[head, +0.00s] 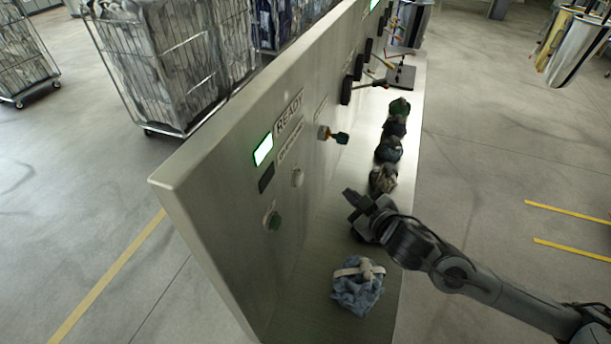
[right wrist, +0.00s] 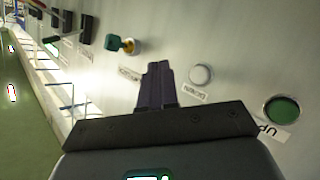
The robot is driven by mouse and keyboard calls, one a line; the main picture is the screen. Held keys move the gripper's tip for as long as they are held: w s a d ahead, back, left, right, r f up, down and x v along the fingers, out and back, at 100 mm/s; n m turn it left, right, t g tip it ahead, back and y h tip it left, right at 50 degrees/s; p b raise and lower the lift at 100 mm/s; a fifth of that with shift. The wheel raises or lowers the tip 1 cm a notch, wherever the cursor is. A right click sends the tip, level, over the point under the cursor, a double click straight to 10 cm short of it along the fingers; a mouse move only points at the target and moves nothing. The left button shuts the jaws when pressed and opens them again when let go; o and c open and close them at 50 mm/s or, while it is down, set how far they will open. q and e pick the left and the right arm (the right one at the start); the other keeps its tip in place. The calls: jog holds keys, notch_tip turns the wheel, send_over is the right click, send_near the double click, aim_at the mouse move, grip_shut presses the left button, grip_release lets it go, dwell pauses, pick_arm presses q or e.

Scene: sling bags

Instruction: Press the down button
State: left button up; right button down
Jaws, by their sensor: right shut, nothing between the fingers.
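The down button is a white round button (right wrist: 201,75) with a DOWN label in the right wrist view. In the head view it is the white button (head: 297,177) on the grey panel (head: 215,205). A green button (right wrist: 282,110), labelled UP, sits beside it and also shows in the head view (head: 273,221). My right gripper (head: 355,199) is shut and empty, in front of the panel and apart from the white button. In the right wrist view its fingers (right wrist: 157,82) appear left of the white button. My left gripper is not in view.
A blue cloth bundle (head: 358,290) and several darker bundles (head: 383,178) lie on the ledge below. A lit READY lamp (head: 263,149) is on the panel. Wire laundry carts (head: 175,65) stand behind it.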

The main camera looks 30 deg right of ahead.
aim_at(299, 179)
jog(key=shift+r, duration=0.2)
jog(key=shift+w+a, duration=0.1)
jog(key=shift+w, duration=0.1)
jog(key=w+a+b, duration=0.3)
jog(key=w+a, duration=0.2)
jog(key=w, duration=0.2)
dwell(0.6)
dwell(0.5)
dwell(0.6)
dwell(0.8)
jog(key=shift+w+a+b, duration=0.15)
jog(key=shift+w+b, duration=0.1)
jog(key=shift+b, duration=0.1)
